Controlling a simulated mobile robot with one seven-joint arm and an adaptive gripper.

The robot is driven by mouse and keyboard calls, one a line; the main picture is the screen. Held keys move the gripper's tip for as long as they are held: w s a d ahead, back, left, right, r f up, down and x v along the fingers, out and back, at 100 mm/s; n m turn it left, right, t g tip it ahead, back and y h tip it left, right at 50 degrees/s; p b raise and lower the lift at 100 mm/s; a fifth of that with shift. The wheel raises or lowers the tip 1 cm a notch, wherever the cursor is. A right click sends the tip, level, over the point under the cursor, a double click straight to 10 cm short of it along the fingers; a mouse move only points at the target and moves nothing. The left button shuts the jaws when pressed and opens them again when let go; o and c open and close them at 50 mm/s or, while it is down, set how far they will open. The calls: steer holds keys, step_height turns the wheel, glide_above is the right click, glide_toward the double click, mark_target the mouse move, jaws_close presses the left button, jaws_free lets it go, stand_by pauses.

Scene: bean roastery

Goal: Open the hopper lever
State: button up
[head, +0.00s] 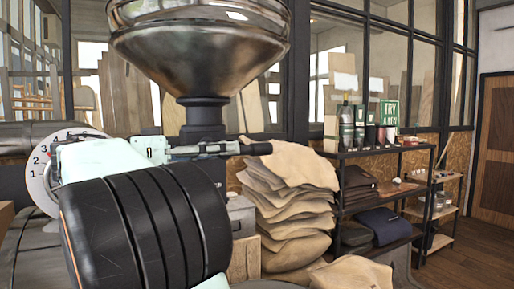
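The hopper (200,45) is a large shiny metal funnel at the top centre of the head view. It narrows to a dark neck (203,113). A short rod-like handle, which looks like the hopper lever (257,148), sticks out to the right below the neck and lies nearly level. My gripper (236,148) appears as a thin grey linkage reaching right from a pale green housing, with its tip at or very near this handle. I cannot tell whether it touches or grips it. My thick black arm link hides much of the area below.
A white dial (58,165) with numbers is at the left, partly behind my arm. A tall stack of burlap sacks (290,205) stands to the right of the lever. A black shelf (372,152) with bags is farther right. Wooden floor (475,262) shows free at the right.

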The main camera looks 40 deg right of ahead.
mark_target(250, 149)
steer(key=p+x, duration=0.1)
steer(key=x, duration=0.8)
steer(key=shift+d+f, duration=0.1)
steer(key=shift+d, duration=0.15)
jaws_close()
